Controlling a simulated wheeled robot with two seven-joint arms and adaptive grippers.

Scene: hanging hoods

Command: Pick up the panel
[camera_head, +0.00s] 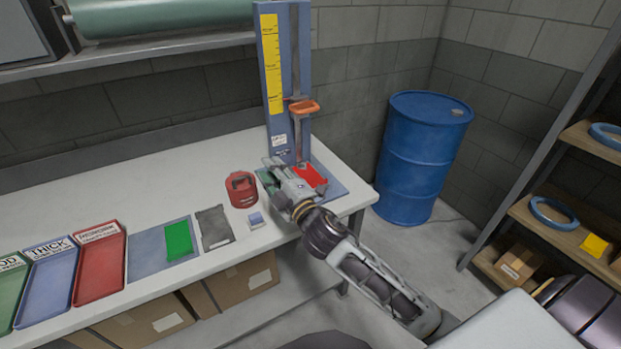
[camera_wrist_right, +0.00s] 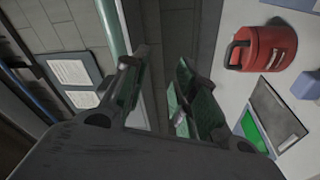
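I cannot tell which piece is the panel. A flat green rectangle (camera_head: 178,241) lies on a blue-grey mat (camera_head: 143,262) on the workbench; it also shows in the right wrist view (camera_wrist_right: 256,132). A dark grey flat piece (camera_head: 214,228) lies just right of the mat and also shows in the wrist view (camera_wrist_right: 268,104). My right gripper (camera_head: 272,166) is above the bench's right end, in front of the measuring stand, apart from both pieces. In the wrist view its fingers (camera_wrist_right: 160,90) are spread with a gap and nothing visible between them. My left gripper is not in view.
A red container (camera_head: 241,190) and small blue block (camera_head: 256,220) stand near the right gripper. The upright stand (camera_head: 268,110) with a yellow scale rises behind it. Labelled trays (camera_head: 100,262) lie left. A blue barrel (camera_head: 420,150) and shelves (camera_head: 560,205) stand right.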

